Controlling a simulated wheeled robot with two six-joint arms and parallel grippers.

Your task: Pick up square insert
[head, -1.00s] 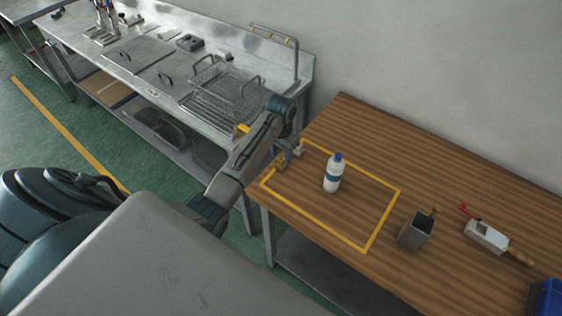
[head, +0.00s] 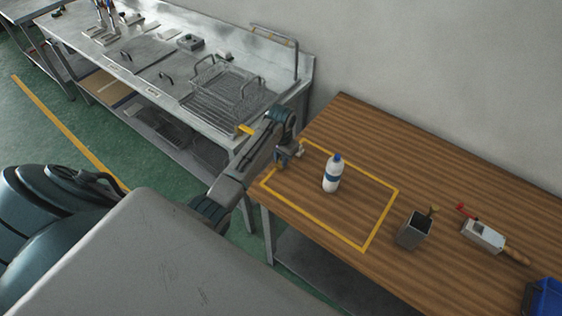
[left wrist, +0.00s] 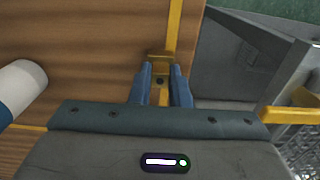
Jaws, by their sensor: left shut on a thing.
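The square insert is a small brass-coloured piece (left wrist: 159,57) at the yellow tape line in the left wrist view. My left gripper (left wrist: 160,72) has its two blue fingers shut on it, one on each side. In the head view my left gripper (head: 281,163) points down at the table's left end, at the far-left corner of the yellow outline. The insert is mostly hidden by the gripper there. I cannot tell whether it still touches the table. My right gripper is not in view.
A white bottle with a blue cap (head: 332,174) stands inside the yellow tape outline (head: 382,220). A grey square container (head: 414,230) and a white tool with a wooden handle (head: 482,236) are to the right. The steel counter (head: 130,35) with a wire basket (head: 215,97) is at left.

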